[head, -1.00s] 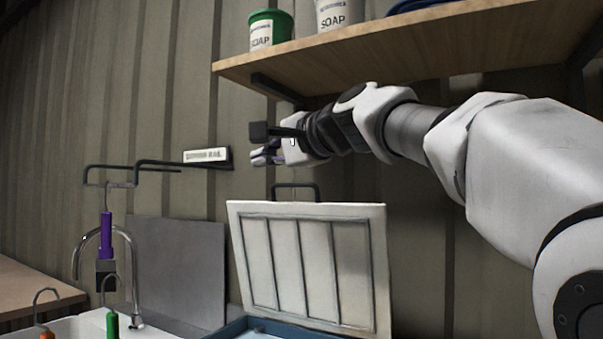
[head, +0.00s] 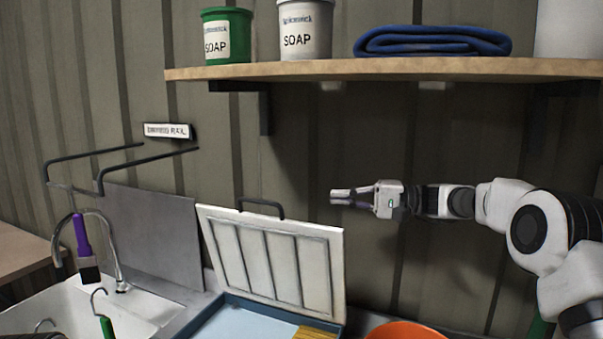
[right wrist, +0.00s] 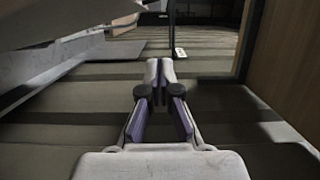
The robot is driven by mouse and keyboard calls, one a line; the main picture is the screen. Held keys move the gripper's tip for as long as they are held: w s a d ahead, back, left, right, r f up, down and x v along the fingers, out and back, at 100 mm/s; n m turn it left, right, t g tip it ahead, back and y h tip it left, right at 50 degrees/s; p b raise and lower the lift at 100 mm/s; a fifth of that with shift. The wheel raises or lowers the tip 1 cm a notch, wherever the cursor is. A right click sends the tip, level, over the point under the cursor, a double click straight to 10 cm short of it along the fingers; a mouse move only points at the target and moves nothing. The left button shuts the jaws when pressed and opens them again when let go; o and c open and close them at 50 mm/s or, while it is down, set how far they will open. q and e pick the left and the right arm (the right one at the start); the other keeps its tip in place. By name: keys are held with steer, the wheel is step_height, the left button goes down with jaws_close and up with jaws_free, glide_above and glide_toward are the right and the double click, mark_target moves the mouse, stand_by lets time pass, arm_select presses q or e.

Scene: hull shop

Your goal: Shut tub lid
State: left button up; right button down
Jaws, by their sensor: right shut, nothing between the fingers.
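The tub lid (head: 272,259) is a white ribbed panel with a dark bar handle (head: 262,206) on its top edge. It stands raised, leaning back, at the rear of the blue-rimmed tub (head: 207,312). A yellowish-brown item (head: 316,333) shows in the tub's right corner. My right gripper (head: 334,197) is shut and empty, to the right of the lid's handle and apart from it, pointing left. The right wrist view also shows its fingers (right wrist: 158,75) together. The left gripper does not show.
A shelf (head: 400,69) with soap tubs (head: 306,30) and a folded blue cloth (head: 432,41) hangs above my right arm. An orange bowl (head: 405,331) is right of the tub. A sink (head: 60,308), tap (head: 118,262) and rail with a hanging purple brush (head: 81,235) are at left.

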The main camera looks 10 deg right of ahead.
steer(key=a+p, duration=0.6)
steer(key=a, duration=0.5)
steer(key=shift+s+a, duration=0.15)
steer(key=shift+a, duration=0.2)
steer(key=shift+f, duration=0.1)
steer(key=shift+w, duration=0.2)
steer(key=shift+f, duration=0.1)
